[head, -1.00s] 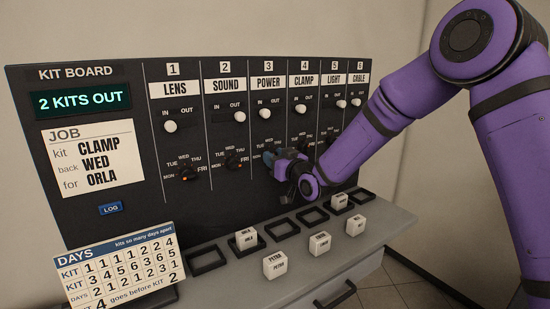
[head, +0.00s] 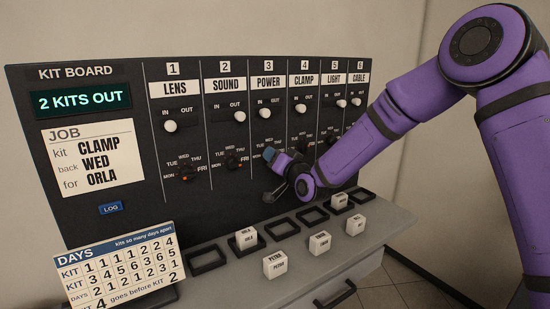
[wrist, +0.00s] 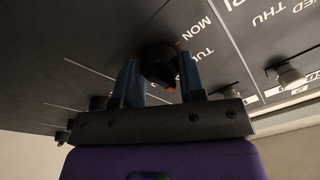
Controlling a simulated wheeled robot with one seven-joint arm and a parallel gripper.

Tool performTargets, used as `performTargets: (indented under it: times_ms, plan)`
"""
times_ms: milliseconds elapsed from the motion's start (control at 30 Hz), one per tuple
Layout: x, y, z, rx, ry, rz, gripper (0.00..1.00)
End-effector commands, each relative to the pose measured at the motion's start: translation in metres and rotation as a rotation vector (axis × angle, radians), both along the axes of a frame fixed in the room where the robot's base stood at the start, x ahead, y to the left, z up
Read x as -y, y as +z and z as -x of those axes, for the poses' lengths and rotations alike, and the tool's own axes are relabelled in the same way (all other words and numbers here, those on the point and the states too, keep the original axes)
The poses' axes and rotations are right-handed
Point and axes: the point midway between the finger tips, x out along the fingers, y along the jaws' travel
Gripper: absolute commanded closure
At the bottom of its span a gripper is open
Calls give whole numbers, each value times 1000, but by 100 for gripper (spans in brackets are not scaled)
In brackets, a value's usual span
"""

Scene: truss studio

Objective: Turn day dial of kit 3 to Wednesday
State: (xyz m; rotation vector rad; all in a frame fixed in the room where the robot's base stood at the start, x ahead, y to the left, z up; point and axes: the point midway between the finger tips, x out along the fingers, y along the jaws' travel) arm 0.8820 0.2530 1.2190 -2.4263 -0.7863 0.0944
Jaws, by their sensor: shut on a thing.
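The kit 3 POWER column (head: 268,83) is on the dark kit board, with its slide switch (head: 265,113) above the dial. My gripper (head: 272,158) is at this column's dial, and its blue fingers and wrist hide the dial in the head view. In the wrist view the dark dial knob (wrist: 158,52) sits between the two blue fingers, which are shut on it. Orange marks show at the knob's edge, near printed MON and TUE letters. I cannot tell for sure which day the dial points to.
The dials of kit 1 (head: 186,174) and kit 2 (head: 235,161) are to the left. The shelf (head: 225,278) below holds black square frames and several white name blocks (head: 275,265). A DAYS card (head: 118,265) leans at front left. The JOB card (head: 92,158) reads CLAMP, WED, ORLA.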

Motion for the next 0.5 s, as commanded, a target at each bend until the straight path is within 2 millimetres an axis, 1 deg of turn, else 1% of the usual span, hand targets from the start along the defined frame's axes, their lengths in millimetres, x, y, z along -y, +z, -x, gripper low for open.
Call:
performTargets:
  times_ms: [400, 433, 467, 500]
  plan:
    - [0, -2, 1, -9, 1, -3, 87]
    - [0, -2, 1, -9, 1, -3, 61]
    - [0, -2, 1, -9, 1, -3, 54]
    - [0, -2, 1, -8, 1, -4, 45]
